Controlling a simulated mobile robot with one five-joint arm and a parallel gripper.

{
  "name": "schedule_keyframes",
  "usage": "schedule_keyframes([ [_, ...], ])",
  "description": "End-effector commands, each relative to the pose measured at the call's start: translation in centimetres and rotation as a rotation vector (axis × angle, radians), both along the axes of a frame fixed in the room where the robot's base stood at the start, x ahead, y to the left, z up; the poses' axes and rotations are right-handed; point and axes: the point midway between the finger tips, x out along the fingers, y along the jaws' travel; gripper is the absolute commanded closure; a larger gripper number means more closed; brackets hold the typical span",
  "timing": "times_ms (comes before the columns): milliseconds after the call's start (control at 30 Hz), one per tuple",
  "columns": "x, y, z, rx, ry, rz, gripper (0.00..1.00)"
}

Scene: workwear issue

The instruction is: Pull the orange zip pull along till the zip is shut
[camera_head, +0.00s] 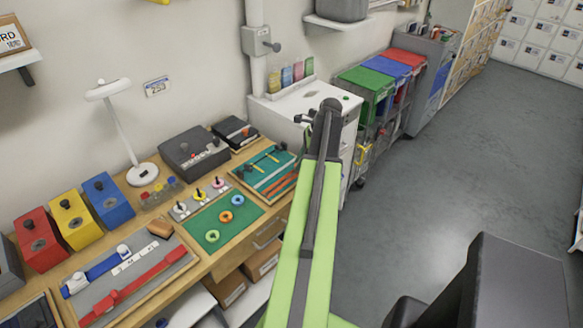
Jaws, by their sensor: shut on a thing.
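I cannot make out a zip or an orange zip pull for certain. Orange strips (281,188) lie in a teal-lined tray (247,178) on the workbench, beside yellow pieces with dark ends. My green arm rises from the bottom of the picture, right of this tray, and its dark upper end stands in front of the white cabinet. My gripper does not show; the arm seems to hide it, so what it holds cannot be seen.
The workbench (217,257) also bears a green mat (226,234) with coloured rings, a tray with red and blue straps, a lamp (121,125) and coloured boxes. The white cabinet (318,101) and coloured bins (365,82) stand beyond. The floor (430,160) at right is clear.

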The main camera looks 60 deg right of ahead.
Motion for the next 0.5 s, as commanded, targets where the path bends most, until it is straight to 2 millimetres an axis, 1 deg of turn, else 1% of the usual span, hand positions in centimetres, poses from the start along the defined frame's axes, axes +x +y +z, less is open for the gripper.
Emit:
schedule_keyframes([
  [33,-0.36,-0.61,-0.06,0.0,0.008,0.0,1.0],
  [133,-0.48,-1.05,-0.08,0.0,0.009,0.002,1.0],
  [500,-0.53,-1.27,-0.08,-0.004,0.01,0.001,1.0],
])
